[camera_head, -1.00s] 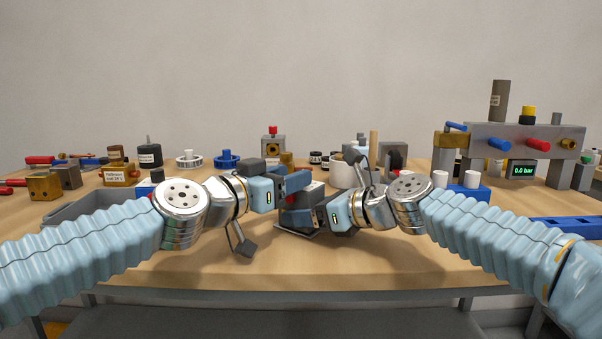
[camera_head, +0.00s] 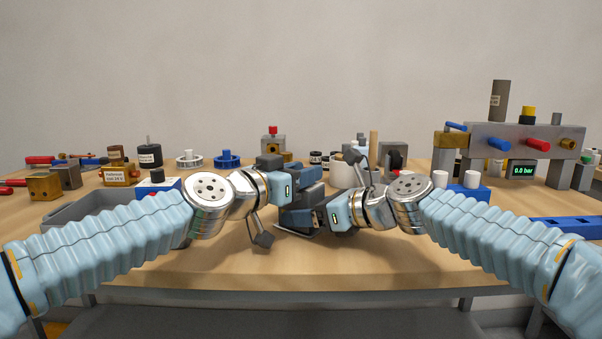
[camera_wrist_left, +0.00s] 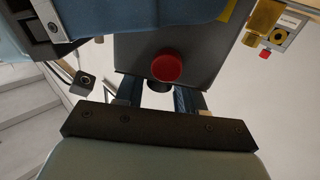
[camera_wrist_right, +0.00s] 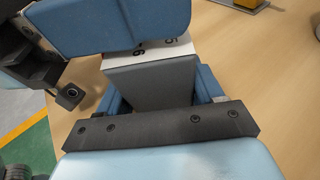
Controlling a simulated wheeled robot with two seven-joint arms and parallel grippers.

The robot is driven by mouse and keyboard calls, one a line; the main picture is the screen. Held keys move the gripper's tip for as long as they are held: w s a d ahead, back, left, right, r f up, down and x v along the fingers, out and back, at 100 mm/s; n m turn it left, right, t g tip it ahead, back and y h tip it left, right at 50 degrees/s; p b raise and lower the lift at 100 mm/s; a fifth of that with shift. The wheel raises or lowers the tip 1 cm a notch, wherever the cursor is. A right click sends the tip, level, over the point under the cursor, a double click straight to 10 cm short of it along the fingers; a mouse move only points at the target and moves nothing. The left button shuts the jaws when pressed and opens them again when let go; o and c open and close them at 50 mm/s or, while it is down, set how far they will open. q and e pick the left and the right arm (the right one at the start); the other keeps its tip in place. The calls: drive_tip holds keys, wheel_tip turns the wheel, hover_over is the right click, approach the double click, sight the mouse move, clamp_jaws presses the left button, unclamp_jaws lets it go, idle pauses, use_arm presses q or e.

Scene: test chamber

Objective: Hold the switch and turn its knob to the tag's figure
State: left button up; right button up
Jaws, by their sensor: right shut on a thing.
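The switch is a grey box between my two grippers, largely hidden in the head view. In the right wrist view its grey body (camera_wrist_right: 150,82) and a white face (camera_wrist_right: 165,48) with partly covered figures show. My right gripper (camera_head: 302,216) is shut on this body from the right. In the left wrist view the switch's dark grey body (camera_wrist_left: 190,40) bears a red round part (camera_wrist_left: 166,67), with a dark stub below it. My left gripper (camera_head: 308,180) is at the switch, above my right one; its fingers stand apart, either side of the stub. Contact is unclear. The tag's figure is not readable.
A grey tray (camera_head: 80,212) lies at the left. Behind stand a grey block with a red knob (camera_head: 272,145), a blue wheel (camera_head: 226,158) and a white cup (camera_head: 343,172). A manifold with a display (camera_head: 522,170) stands at the right. The table's front is clear.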

use_arm(q)
drive_tip(key=c, duration=0.6)
drive_tip(key=shift+w+f+m+g+h, duration=0.15)
drive_tip(key=shift+f+m+g+h, duration=0.05)
drive_tip(key=shift+m+g+h, duration=0.35)
drive_tip(key=shift+c, duration=0.2)
drive_tip(key=m+g+h, duration=0.1)
drive_tip(key=m+g, duration=0.1)
drive_tip(key=m+g+h, duration=0.1)
drive_tip(key=g+h, duration=0.1)
drive_tip(key=g, duration=0.1)
drive_tip(key=shift+r+m+h, duration=0.15)
drive_tip(key=shift+m+h, duration=0.1)
drive_tip(key=shift+m, duration=0.1)
drive_tip(key=o, duration=0.9)
drive_tip(key=shift+a, duration=0.15)
drive_tip(key=v, duration=0.7)
drive_tip(key=shift+s+a, duration=0.1)
drive_tip(key=shift+s, duration=0.2)
drive_tip(key=shift+o, duration=0.2)
